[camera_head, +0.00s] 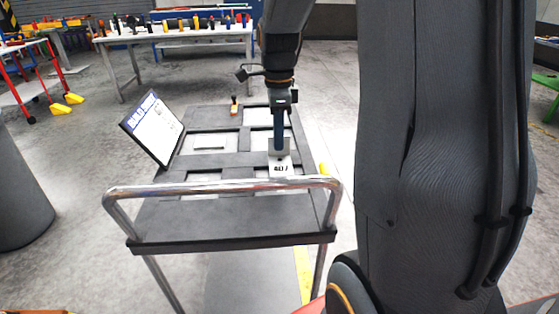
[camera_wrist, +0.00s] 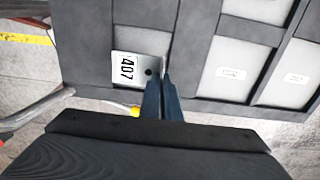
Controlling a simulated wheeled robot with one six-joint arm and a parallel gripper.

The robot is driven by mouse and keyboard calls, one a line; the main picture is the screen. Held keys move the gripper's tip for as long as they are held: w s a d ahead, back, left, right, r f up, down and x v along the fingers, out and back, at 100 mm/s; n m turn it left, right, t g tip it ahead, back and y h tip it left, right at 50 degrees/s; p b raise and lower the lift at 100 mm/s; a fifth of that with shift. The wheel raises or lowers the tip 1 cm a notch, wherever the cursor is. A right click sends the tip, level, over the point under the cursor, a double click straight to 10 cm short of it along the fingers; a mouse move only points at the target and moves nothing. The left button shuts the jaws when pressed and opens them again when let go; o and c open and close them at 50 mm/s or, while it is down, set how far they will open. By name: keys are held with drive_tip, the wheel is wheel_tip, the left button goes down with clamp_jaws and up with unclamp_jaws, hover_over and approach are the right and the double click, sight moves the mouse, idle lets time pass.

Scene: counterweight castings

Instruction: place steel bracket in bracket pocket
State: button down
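The steel bracket (camera_wrist: 128,69) is a pale metal plate with a white label reading 407 and a dark round hole. In the head view the bracket (camera_head: 281,170) shows at the near right of the cart's dark pocketed top. My gripper (camera_head: 279,149) points straight down at it. In the wrist view the two blue fingers of my gripper (camera_wrist: 162,84) are close together at the bracket's edge and look shut on it. Whether the bracket hangs above the top or touches it, I cannot tell. Which recess is the bracket pocket is not clear from these frames.
The dark cart top (camera_head: 240,160) has several pale recesses. A chrome handle (camera_head: 225,187) crosses its near side. A workbench (camera_head: 180,36) with tools stands behind.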

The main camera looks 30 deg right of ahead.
sight(279, 155)
drive_tip(key=shift+f+p, duration=0.35)
drive_tip(key=shift+f, duration=2.35)
drive_tip(key=shift+f, duration=0.1)
drive_tip(key=c, duration=2)
unclamp_jaws()
wheel_tip(279, 155, up, 12)
drive_tip(key=shift+r+b, duration=0.15)
drive_tip(key=shift+b, duration=0.8)
